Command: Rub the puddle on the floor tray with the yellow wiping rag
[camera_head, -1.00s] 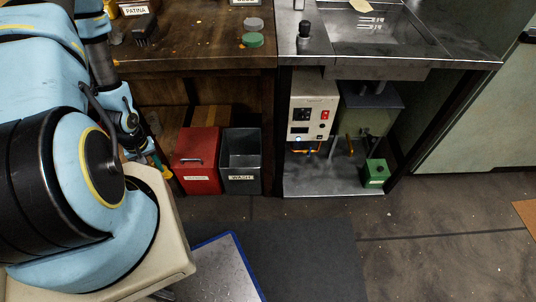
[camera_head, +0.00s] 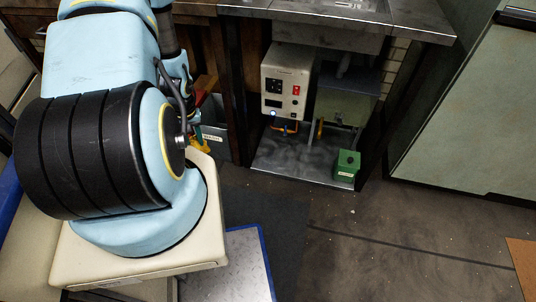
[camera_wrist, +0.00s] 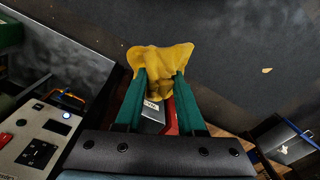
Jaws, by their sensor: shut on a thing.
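My gripper (camera_wrist: 158,88) has teal fingers and is shut on the yellow wiping rag (camera_wrist: 160,57), which bunches out past the fingertips. In the head view, the rag (camera_head: 204,147) shows only as a small yellow patch beside my arm, in front of the bins. The grey metal floor tray (camera_head: 283,165) lies under the sink bench, to the right of my gripper. It also shows at the left in the wrist view (camera_wrist: 62,62). Mottled dark and light patches show on the tray, but I cannot make out the puddle's outline. The rag is apart from the tray.
A cream control box (camera_head: 286,82) hangs above the tray, with pipes below it. A green box (camera_head: 346,166) stands at the tray's right front. A grey bin (camera_head: 217,143) is left of the tray, partly hidden. The dark floor mat (camera_head: 262,205) in front is clear.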

